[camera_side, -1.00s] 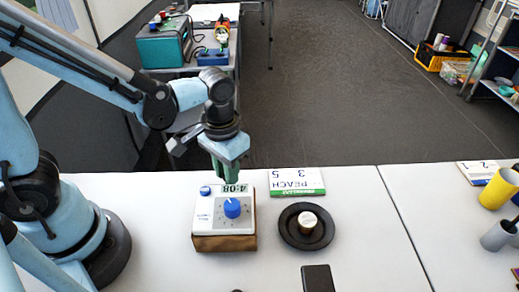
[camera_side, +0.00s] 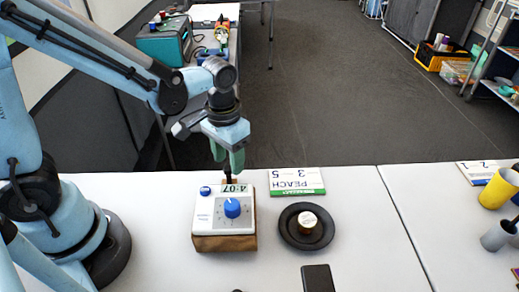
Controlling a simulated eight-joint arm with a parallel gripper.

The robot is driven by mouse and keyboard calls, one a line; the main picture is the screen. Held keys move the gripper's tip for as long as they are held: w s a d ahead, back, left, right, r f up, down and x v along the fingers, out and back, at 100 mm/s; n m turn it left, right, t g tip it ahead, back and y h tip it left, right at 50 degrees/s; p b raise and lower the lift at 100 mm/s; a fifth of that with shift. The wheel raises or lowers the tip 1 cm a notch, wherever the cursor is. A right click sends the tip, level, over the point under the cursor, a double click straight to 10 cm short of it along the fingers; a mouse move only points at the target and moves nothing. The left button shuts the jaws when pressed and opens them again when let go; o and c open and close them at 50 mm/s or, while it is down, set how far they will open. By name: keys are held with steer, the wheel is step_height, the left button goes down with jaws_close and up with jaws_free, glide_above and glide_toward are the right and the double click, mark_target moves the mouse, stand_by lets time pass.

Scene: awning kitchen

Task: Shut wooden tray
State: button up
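A white box with a blue dial (camera_side: 232,208) and a display reading 4:07 sits on the table, with its brown wooden lower part (camera_side: 224,243) showing at the front. A small strip of brown wood (camera_side: 231,182) shows behind its far edge; it looks like part of the wooden tray, mostly hidden by the box. My gripper (camera_side: 228,166) points down just behind the box's far edge, above that strip. Its two green fingers look apart with a gap between them. A small dark piece shows below the gap; I cannot tell whether the fingers touch it.
A dark round plate with a pale-topped knob (camera_side: 308,222) is right of the box. A PEACH card (camera_side: 297,181) lies behind it, and a black flat object (camera_side: 318,278) lies at the front. Yellow (camera_side: 499,188) and grey cups stand far right.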

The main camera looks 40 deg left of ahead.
steer(key=shift+w+a+r, duration=0.25)
steer(key=shift+w+a, duration=0.35)
steer(key=shift+w+a+r, duration=0.25)
steer(key=shift+w+a, duration=0.3)
steer(key=shift+a, duration=0.05)
step_height(320, 180, up, 11)
steer(key=s+d+f+m, duration=0.1)
steer(key=d+m, duration=1)
steer(key=m, duration=0.1)
steer(key=s+d+f+m+t, duration=0.1)
steer(key=d+m, duration=1)
steer(key=m, duration=0.1)
steer(key=shift+d+f+h, duration=0.2)
steer(key=shift+f+h, duration=0.1)
steer(key=shift+f, duration=0.05)
steer(key=w+a+r+n+g, duration=0.1)
steer(key=a+r+n, duration=0.1)
steer(key=a+n, duration=2.05)
steer(key=shift+n, duration=0.75)
steer(key=f, duration=0.7)
steer(key=d+f, duration=0.1)
steer(key=f, duration=0.3)
steer(key=shift+f, duration=0.2)
